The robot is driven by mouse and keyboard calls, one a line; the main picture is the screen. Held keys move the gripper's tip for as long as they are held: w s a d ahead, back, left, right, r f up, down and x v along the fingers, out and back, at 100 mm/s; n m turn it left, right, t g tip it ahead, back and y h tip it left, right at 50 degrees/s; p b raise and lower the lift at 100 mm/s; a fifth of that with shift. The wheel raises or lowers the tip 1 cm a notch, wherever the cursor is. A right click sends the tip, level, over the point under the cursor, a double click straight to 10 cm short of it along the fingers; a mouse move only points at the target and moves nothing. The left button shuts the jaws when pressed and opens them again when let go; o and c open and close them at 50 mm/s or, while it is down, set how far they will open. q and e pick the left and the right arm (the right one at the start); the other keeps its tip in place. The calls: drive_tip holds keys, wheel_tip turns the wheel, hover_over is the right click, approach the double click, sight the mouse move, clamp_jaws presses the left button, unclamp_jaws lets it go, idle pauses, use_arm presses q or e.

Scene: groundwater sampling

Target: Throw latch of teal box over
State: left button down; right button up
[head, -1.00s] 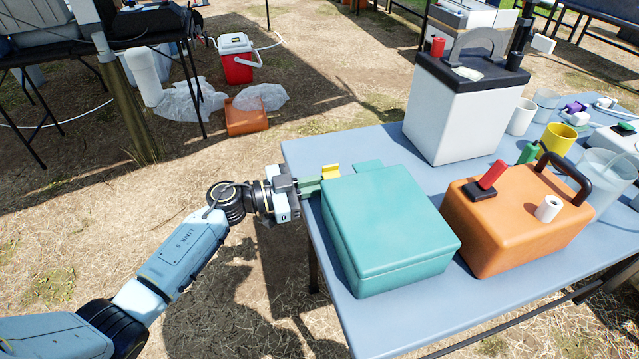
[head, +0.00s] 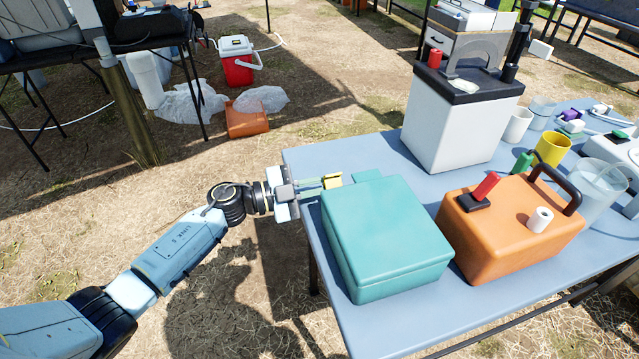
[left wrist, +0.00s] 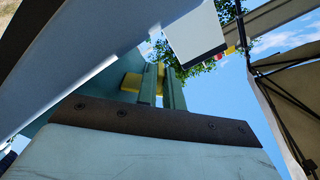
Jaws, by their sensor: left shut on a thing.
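The teal box (head: 385,235) stands on the blue table with its lid down. Its small yellow latch (head: 333,179) shows at the box's back left corner. My left gripper (head: 322,184) comes in from the left, just past the table edge, and its jaws are shut on the yellow latch. In the left wrist view, the yellow latch (left wrist: 131,82) shows partly behind two upright greenish bars, above a dark plate. The exact contact is too small to make out. My right gripper is in neither view.
An orange case (head: 510,230) with a black handle stands close right of the teal box. A tall white box with a black top (head: 460,125) stands behind. Cups, including a yellow one (head: 553,146), crowd the right side. The table's front left strip (head: 330,262) is bare.

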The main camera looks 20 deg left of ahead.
use_arm(q)
drive_tip(key=shift+s+r+m, duration=0.1)
drive_tip(key=shift+r+m, duration=0.3)
drive_tip(key=shift+m, duration=0.5)
drive_tip(key=m, duration=0.2)
drive_tip(key=r+p, duration=0.1)
drive_tip(key=shift+s+d+m, duration=0.15)
drive_tip(key=shift+s+m, duration=0.1)
drive_tip(key=shift+m, duration=0.15)
drive_tip(key=shift+s+d+r+m, duration=0.1)
drive_tip(key=shift+s+r+m, duration=0.05)
drive_tip(key=shift+m, duration=0.4)
drive_tip(key=shift+s+d+r+m, duration=0.1)
drive_tip(key=shift+m, duration=0.45)
drive_tip(key=shift+s+d+r+m, duration=0.1)
drive_tip(key=shift+s+r+m, duration=0.05)
drive_tip(key=shift+m, duration=0.4)
drive_tip(key=shift+s+d+r+m, duration=0.1)
drive_tip(key=shift+m, duration=0.45)
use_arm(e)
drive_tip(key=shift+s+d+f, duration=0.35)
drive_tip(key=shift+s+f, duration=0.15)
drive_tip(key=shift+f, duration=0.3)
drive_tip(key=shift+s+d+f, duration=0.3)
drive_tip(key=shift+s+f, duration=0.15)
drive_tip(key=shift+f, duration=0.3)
use_arm(q)
drive_tip(key=c, duration=1.5)
unclamp_jaws()
